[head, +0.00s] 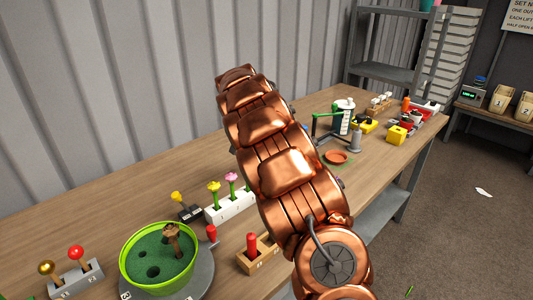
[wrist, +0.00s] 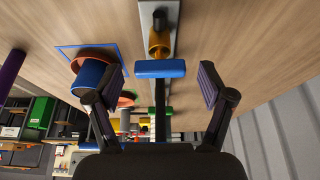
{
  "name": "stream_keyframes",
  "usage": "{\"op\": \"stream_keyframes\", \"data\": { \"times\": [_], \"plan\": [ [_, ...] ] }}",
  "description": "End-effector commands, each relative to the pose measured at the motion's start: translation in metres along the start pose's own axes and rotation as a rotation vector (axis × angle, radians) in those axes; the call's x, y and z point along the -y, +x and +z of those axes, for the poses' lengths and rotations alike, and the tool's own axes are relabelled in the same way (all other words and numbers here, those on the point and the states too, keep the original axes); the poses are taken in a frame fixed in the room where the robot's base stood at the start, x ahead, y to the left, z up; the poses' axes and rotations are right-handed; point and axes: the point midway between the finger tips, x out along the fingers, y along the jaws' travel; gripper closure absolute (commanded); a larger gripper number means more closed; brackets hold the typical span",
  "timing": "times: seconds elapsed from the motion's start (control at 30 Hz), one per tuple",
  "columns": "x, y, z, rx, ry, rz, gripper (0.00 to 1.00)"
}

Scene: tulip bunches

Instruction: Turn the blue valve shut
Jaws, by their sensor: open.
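In the wrist view, a blue bar-shaped handle, which looks like the blue valve (wrist: 160,68), sits between my two fingers and a little beyond the tips. A brass-yellow body (wrist: 158,42) on a grey plate (wrist: 150,14) shows just behind it. My gripper (wrist: 158,88) is open, with a clear gap on both sides of the handle; no contact shows. In the head view my copper arm covers the middle of the bench, and the valve and my gripper are hidden.
A blue cylinder (wrist: 88,76) stands close by my left finger in the wrist view. In the head view, the wooden bench (head: 130,190) carries a green pot (head: 160,258), a white flower block (head: 232,205) and a terracotta saucer (head: 336,157). A corrugated wall (head: 100,90) stands behind.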

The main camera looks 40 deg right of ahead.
Motion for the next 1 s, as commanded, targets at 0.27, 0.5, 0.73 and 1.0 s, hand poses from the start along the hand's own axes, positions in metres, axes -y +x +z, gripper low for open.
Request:
{"op": "stream_keyframes", "data": {
  "times": [0.27,0.5,0.73,1.0],
  "plan": [
    [0.000,-0.002,0.000,0.000,0.000,-0.001,0.19],
    [0.001,-0.028,0.000,-0.002,-0.001,-0.003,0.19],
    [0.001,-0.073,0.000,-0.001,-0.001,-0.004,0.19],
    [0.001,-0.110,0.000,0.000,-0.001,-0.002,0.19]
  ]
}}
